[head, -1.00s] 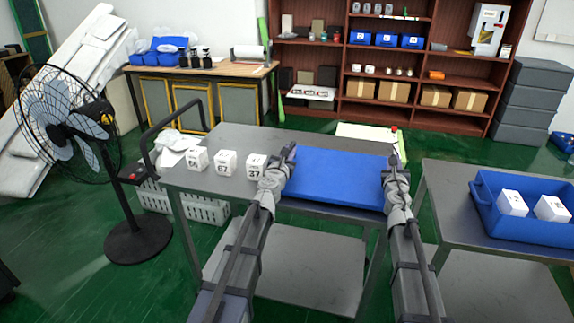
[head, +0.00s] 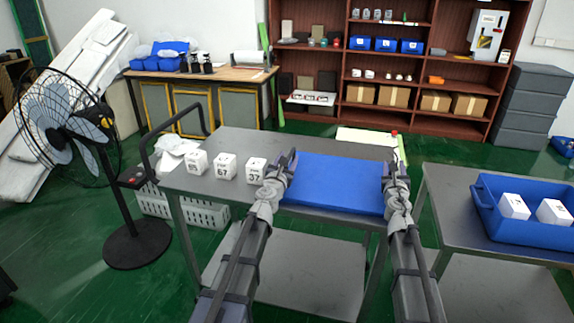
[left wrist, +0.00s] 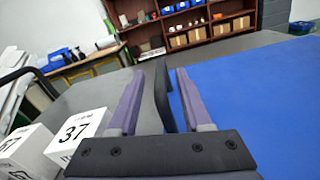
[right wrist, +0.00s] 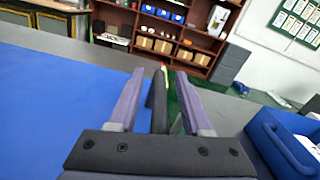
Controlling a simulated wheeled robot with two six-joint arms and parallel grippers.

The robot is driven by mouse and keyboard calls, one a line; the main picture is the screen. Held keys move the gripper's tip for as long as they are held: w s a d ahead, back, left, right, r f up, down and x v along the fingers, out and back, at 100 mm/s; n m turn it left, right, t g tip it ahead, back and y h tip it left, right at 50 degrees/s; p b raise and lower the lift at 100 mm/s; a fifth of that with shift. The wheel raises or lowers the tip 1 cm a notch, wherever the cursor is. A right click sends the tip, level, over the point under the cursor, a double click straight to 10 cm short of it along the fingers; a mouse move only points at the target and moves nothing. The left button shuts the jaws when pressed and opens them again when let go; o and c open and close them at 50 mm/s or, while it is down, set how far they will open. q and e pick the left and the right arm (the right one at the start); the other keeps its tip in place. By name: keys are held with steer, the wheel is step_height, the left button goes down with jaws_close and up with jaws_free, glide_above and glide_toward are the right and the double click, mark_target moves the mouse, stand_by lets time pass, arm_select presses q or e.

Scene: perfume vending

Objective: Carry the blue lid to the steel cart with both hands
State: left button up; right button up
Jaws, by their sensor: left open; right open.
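The blue lid (head: 333,182) is a flat slab over the right part of the steel cart (head: 238,143); it looks to rest on the top, but its underside is hidden. My left gripper (head: 290,160) is at the lid's left edge; in the left wrist view its purple fingers (left wrist: 158,95) stand apart with a dark upright piece between them, beside the blue surface (left wrist: 255,95). My right gripper (head: 390,168) is at the lid's right edge; in the right wrist view its fingers (right wrist: 157,98) are also apart around a similar dark piece. Both are open.
Three white numbered boxes (head: 226,168) stand on the cart left of the lid. A dark push handle (head: 178,124) rises at its left end, near a fan (head: 65,130). A second table with a blue crate (head: 486,214) holding white boxes stands to the right.

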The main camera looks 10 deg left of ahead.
arm_select(q)
steer(key=s, duration=0.7)
steer(key=s+a, duration=0.1)
steer(key=s, duration=0.2)
steer(key=shift+s, duration=0.15)
arm_select(e)
steer(key=s, duration=0.8)
steer(key=s+a, duration=0.1)
steer(key=s, duration=0.3)
